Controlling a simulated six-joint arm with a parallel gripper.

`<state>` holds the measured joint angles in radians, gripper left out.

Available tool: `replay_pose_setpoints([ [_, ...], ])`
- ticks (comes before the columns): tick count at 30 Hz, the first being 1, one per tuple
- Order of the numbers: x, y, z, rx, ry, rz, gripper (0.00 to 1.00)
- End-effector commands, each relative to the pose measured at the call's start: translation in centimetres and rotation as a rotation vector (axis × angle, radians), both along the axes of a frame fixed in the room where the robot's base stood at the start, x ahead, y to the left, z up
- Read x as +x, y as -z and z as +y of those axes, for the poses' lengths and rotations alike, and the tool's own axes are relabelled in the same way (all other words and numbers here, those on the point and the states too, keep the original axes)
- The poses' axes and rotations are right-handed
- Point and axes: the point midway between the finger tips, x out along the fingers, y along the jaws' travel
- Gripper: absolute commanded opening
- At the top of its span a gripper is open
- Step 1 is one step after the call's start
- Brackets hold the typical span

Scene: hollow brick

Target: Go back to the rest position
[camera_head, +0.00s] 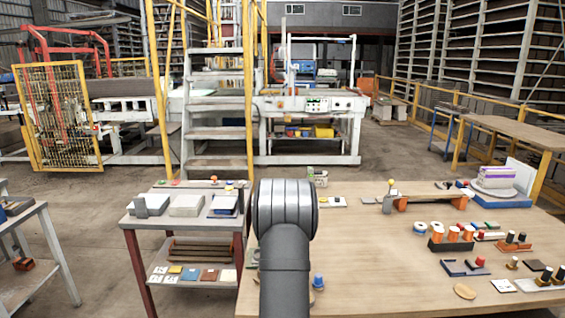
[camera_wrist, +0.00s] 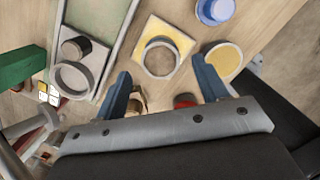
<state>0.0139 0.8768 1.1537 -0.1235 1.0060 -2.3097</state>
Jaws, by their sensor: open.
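My gripper (camera_wrist: 163,85) shows in the wrist view with its two blue fingers spread apart and nothing held between them. It hangs over a wooden table (camera_head: 390,285). A yellow square plate with a grey ring (camera_wrist: 160,57) lies just beyond the gap between the fingers. A small red object (camera_wrist: 185,100) shows partly between the fingers, near the gripper's body. In the head view my grey arm stands upright at the middle, over the table's left edge, and hides the gripper.
A blue round piece (camera_wrist: 215,11), a yellow disc (camera_wrist: 226,62) and a grey plate (camera_wrist: 97,50) lie near the fingers. A blue peg (camera_head: 318,281) stands right of my arm. A side shelf (camera_head: 135,222) stands left. Spools (camera_head: 437,232) crowd the table's right.

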Motion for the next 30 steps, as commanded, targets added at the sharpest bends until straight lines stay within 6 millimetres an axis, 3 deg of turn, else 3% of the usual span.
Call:
replay_pose_setpoints([
  [11, -0.8, -7.8, 0.8, 0.0, 0.001, -0.004, 0.67],
  [27, 0.3, 3.5, -0.3, 0.0, -0.001, 0.004, 0.67],
  [29, 0.4, 4.8, -0.5, 0.0, -0.001, 0.004, 0.67],
  [30, 0.5, 4.3, -0.5, 0.0, 0.0, -0.003, 0.67],
])
